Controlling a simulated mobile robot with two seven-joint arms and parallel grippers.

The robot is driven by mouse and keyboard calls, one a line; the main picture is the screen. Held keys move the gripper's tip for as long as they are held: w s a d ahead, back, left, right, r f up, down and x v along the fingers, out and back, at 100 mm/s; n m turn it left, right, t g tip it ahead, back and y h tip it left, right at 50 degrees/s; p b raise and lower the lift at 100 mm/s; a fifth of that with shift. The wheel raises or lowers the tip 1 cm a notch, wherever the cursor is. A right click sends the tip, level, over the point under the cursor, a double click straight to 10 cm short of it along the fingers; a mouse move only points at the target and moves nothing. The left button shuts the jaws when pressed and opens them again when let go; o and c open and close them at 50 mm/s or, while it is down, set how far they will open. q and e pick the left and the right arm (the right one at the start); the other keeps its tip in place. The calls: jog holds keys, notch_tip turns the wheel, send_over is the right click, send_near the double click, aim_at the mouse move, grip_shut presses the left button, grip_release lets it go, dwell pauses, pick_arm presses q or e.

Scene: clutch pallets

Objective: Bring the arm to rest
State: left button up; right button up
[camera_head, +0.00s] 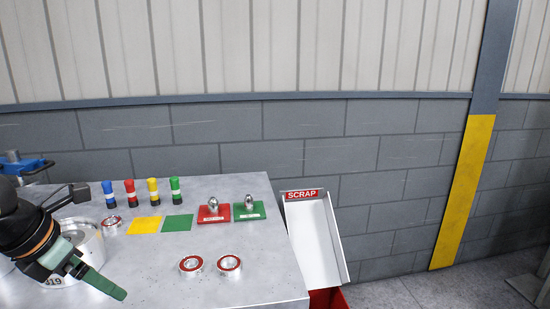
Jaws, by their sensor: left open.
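My left gripper (102,283) reaches in from the left over the front left of the metal table (160,285). Its green fingers point down to the right, and it is open, with nothing seen between the fingers. Just behind and below it is a silver round part (92,241) with a number on its side, partly hidden by my arm. I cannot tell whether the gripper touches it. My right gripper is not in view.
Two red-ringed bearings (229,264) lie at front. Another ring (111,225), several coloured markers (152,190), yellow (144,225) and green (178,223) squares, and red (213,214) and green (249,212) stands sit behind. A scrap chute (318,240) adjoins the table's right edge.

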pick_arm(q)
jog(key=s+d+r+n+t+h+p, duration=0.15)
jog(key=d+n+h+p, duration=0.45)
jog(key=d+h, duration=1.35)
jog(key=w+a+f+n+t+y+p, duration=0.1)
jog(key=a+f+n+t+y, duration=0.1)
jog(key=f+n+t+y, duration=0.75)
jog(key=w+a+f+n+t+y+p, duration=0.1)
jog(key=a+f+n+y, duration=0.35)
jog(key=n, duration=1.05)
jog(key=s+d+f+n+g+y+p, duration=0.1)
jog(key=s+f+n+g+y, duration=0.4)
jog(key=s+f, duration=0.9)
notch_tip(320, 180, down, 4)
jog(key=n+g, duration=0.2)
jog(key=n, duration=0.1)
jog(key=shift+d+r, duration=0.2)
jog(key=shift+d, duration=0.1)
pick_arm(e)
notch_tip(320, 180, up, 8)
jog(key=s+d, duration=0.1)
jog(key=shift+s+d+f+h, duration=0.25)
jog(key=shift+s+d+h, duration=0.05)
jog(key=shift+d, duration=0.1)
